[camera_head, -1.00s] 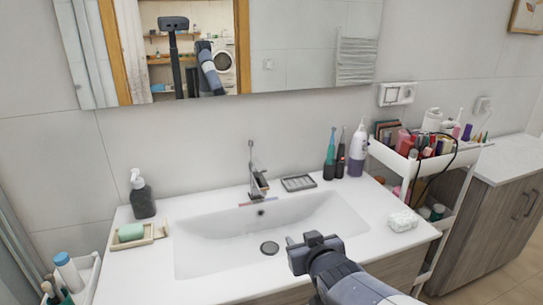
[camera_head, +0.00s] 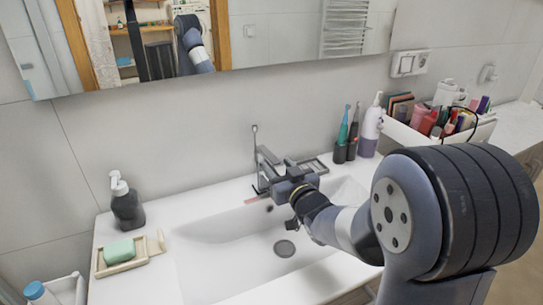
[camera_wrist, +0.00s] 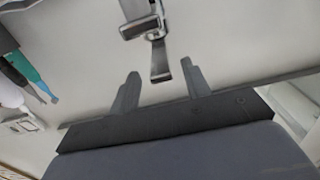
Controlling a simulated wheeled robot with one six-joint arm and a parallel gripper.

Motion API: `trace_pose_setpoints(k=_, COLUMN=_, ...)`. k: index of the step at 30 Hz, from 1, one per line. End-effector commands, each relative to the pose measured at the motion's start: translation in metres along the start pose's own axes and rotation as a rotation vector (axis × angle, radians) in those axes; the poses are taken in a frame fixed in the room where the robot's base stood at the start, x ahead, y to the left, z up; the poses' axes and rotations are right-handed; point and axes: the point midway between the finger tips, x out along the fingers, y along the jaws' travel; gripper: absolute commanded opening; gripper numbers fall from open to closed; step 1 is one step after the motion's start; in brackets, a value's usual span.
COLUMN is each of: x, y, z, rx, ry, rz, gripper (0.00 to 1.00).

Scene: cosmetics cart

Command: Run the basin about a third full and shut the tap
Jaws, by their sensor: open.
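The chrome tap (camera_head: 256,152) stands at the back edge of the white basin (camera_head: 225,262), partly hidden behind my gripper in the head view. No water shows in the basin or from the tap, and the drain (camera_head: 284,248) is in plain sight. My gripper (camera_head: 276,164) is right by the tap, to its right. I see no contact.
A dark soap dispenser (camera_head: 126,203) and a soap dish (camera_head: 112,264) with green soap stand left of the basin. Electric toothbrushes (camera_head: 346,142) and a white-and-purple bottle (camera_head: 369,132) stand at the back right, near the full cart (camera_head: 415,138).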

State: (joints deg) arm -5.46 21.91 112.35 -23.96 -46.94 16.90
Motion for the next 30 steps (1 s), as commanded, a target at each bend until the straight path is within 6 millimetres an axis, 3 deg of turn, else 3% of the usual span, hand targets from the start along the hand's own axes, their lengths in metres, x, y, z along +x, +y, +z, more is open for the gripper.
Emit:
trace_pose_setpoints(k=3, x=0.020, y=0.000, z=-0.001, rx=0.000, ry=-0.002, rz=-0.001, gripper=0.45)
trace_pose_setpoints(k=9, x=0.042, y=0.000, z=-0.001, rx=-0.001, ry=-0.001, rz=0.000, gripper=0.45)
trace_pose_setpoints(k=21, x=0.049, y=0.000, z=0.000, rx=-0.001, ry=-0.001, rz=0.001, gripper=0.45)
trace_pose_setpoints(k=30, x=0.049, y=0.000, z=0.000, rx=-0.001, ry=0.000, rz=0.001, gripper=0.22)
